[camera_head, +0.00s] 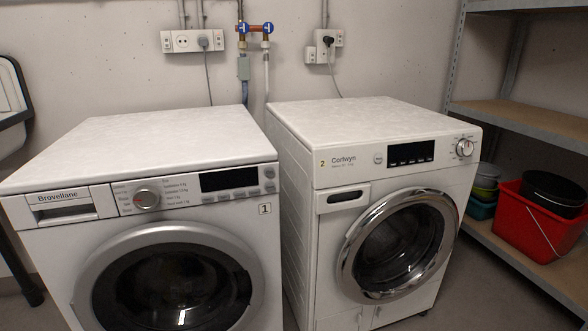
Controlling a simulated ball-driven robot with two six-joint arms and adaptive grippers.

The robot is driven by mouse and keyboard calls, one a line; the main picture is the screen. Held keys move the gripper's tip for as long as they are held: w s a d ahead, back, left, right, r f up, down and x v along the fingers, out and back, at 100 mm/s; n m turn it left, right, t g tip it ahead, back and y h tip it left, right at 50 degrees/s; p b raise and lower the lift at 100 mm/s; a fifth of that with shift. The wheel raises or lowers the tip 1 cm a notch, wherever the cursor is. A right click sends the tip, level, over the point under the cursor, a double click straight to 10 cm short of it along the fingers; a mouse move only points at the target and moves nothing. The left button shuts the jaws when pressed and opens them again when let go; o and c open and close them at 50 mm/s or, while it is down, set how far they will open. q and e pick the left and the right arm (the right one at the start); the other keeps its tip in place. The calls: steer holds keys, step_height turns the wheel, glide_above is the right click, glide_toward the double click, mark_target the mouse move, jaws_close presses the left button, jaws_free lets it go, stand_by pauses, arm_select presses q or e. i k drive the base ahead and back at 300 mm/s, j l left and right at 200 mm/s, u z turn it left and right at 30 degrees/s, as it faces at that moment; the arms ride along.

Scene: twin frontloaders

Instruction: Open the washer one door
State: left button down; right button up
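Washer one (150,215) is the white Brovellane machine at the left of the head view, with a "1" label on its front. Its round door (170,285) has a grey rim and dark glass, and it looks shut. The lower part of the door is cut off by the picture's bottom edge. Neither of my grippers shows in the head view.
Washer two (305,225), a white Corlwyn machine, stands to the right with its chrome-rimmed door (400,245) looking shut. A narrow gap separates the machines. A shelf unit (530,120) at the right holds a red bucket (525,220). Valves and sockets are on the wall behind.

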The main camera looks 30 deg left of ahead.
mark_target(167, 274)
steer(key=u, duration=1.7)
